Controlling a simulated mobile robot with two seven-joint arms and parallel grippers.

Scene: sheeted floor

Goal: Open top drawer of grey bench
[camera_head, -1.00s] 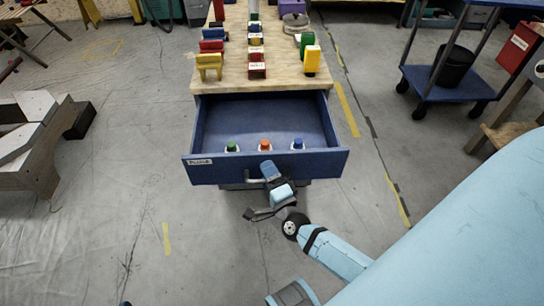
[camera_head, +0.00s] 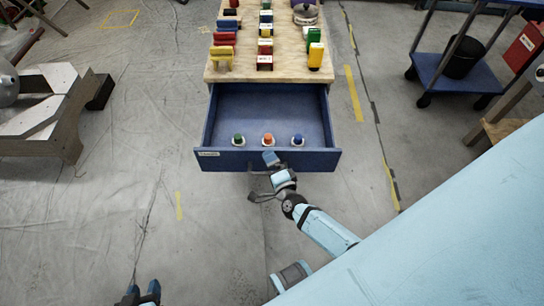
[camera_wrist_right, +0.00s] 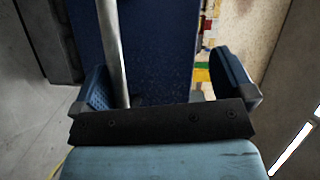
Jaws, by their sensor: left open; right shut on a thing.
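The bench has a wooden top (camera_head: 240,70) and a blue drawer (camera_head: 207,130), which stands pulled well out. Inside lie three small items with green (camera_head: 238,139), orange (camera_head: 268,139) and blue (camera_head: 298,139) tops. My right gripper (camera_head: 271,164) is at the middle of the drawer front, shut on the handle (camera_head: 256,168). In the right wrist view, the metal handle bar (camera_wrist_right: 113,50) passes between my right fingers (camera_wrist_right: 163,82), close to the left one. My left gripper (camera_head: 139,294) is open and empty over the floor at the bottom left, away from the bench.
Several coloured blocks stand in rows on the benchtop. A blue cart (camera_head: 468,82) with a black bucket (camera_head: 461,58) is at the upper right. The sheeted floor before the drawer is clear.

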